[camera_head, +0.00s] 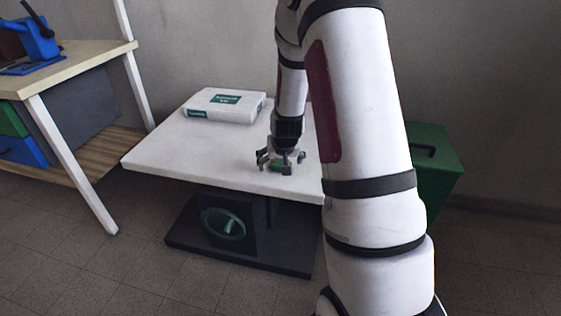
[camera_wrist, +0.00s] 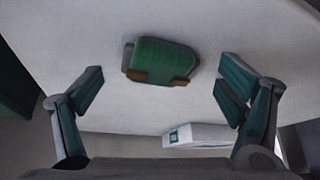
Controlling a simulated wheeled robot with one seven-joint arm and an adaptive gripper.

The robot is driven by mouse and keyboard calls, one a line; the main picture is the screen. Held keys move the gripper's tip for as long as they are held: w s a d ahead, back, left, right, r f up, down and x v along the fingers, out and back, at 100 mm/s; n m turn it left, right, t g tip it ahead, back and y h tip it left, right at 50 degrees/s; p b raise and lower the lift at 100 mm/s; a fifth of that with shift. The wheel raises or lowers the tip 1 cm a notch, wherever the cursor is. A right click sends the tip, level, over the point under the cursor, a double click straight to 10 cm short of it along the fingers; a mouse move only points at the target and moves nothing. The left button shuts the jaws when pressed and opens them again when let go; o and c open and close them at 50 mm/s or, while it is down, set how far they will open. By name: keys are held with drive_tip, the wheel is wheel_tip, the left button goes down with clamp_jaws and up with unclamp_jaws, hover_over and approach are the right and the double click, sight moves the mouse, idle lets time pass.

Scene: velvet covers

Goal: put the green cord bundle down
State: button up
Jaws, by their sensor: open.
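The green cord bundle (camera_wrist: 162,60) lies on the white tabletop (camera_head: 160,150), a rounded green shape with brownish patches at its lower corners in the wrist view. It also shows as a small bit of green (camera_head: 277,163) under my gripper in the head view, mostly hidden by the fingers. My gripper (camera_head: 281,165) is just above the table near its front edge. In the wrist view the two fingers (camera_wrist: 160,88) are wide apart, one on each side of the bundle, with clear gaps and no contact.
A white box with green labels (camera_head: 225,105) lies at the back of the table. A wooden workbench (camera_head: 70,60) with a blue tool (camera_head: 38,45) stands at the left. A green case (camera_head: 436,165) is at the right, partly behind my arm. The table's left part is clear.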

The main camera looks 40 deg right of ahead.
drive_tip(key=shift+r+p, duration=0.45)
drive_tip(key=shift+r, duration=0.05)
drive_tip(key=p+v, duration=0.4)
drive_tip(key=v, duration=0.8)
drive_tip(key=s+a+r+n+g+y, duration=0.1)
drive_tip(key=s+a+r+n, duration=0.1)
drive_tip(key=s+a+r, duration=0.4)
drive_tip(key=s+a+r+n+y, duration=0.1)
drive_tip(key=s+a+r+y, duration=0.15)
drive_tip(key=a+r, duration=0.4)
drive_tip(key=s+a+r+n+g, duration=0.1)
drive_tip(key=s+a, duration=0.3)
drive_tip(key=s, duration=0.8)
drive_tip(key=s+a+r+n+g, duration=0.2)
drive_tip(key=s+a, duration=0.3)
drive_tip(key=s, duration=0.6)
drive_tip(key=shift+s+r+g, duration=0.4)
drive_tip(key=shift+r, duration=0.15)
drive_tip(key=shift+a+h, duration=0.1)
drive_tip(key=shift+h, duration=0.15)
